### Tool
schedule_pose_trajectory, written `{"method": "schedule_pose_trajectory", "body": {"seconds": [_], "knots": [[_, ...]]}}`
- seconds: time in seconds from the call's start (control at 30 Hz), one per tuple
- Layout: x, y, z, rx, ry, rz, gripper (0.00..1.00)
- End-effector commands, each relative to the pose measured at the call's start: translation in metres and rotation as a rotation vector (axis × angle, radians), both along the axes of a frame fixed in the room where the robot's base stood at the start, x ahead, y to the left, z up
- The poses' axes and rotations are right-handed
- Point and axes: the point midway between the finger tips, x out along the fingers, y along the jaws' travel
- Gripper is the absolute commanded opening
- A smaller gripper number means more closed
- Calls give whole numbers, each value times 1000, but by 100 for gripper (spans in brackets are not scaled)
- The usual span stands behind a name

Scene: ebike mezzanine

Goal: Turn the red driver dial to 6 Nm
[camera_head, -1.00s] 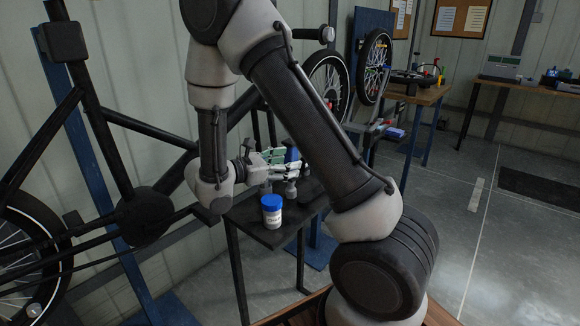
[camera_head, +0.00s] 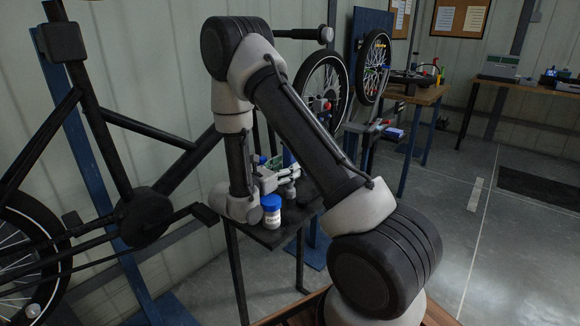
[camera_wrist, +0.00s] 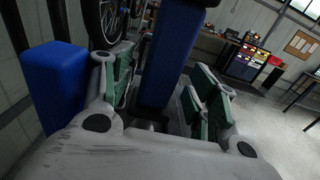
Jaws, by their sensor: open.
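My gripper (camera_head: 283,176) is low over the small dark side table (camera_head: 268,238), behind the white bottle with a blue cap (camera_head: 271,212). In the wrist view my gripper (camera_wrist: 160,85) has its two green-padded fingers spread apart, with nothing seen clasped between them. A blue upright post (camera_wrist: 170,50) shows in the gap between the fingers; whether it is between or beyond them I cannot tell. A small grey piece (camera_head: 291,190) stands on the table close to the fingertips. I cannot make out a red driver dial or its scale in either view.
A black bike frame (camera_head: 143,215) on a stand fills the left. Wheels (camera_head: 322,90) hang behind the table. A wooden bench (camera_head: 425,97) stands farther back. A blue block (camera_wrist: 55,85) is close on the left in the wrist view. Floor at the right is open.

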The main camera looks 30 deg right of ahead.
Motion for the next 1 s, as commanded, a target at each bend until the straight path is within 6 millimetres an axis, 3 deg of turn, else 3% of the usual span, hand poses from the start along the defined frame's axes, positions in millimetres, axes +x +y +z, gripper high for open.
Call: {"method": "schedule_pose_trajectory", "body": {"seconds": [0.13,0.4,0.73,1.0], "knots": [[6,-19,0,0,0,-3,59],[8,-23,0,0,0,0,59],[8,-22,0,0,0,0,1],[8,-22,1,-1,-1,0,0]]}}
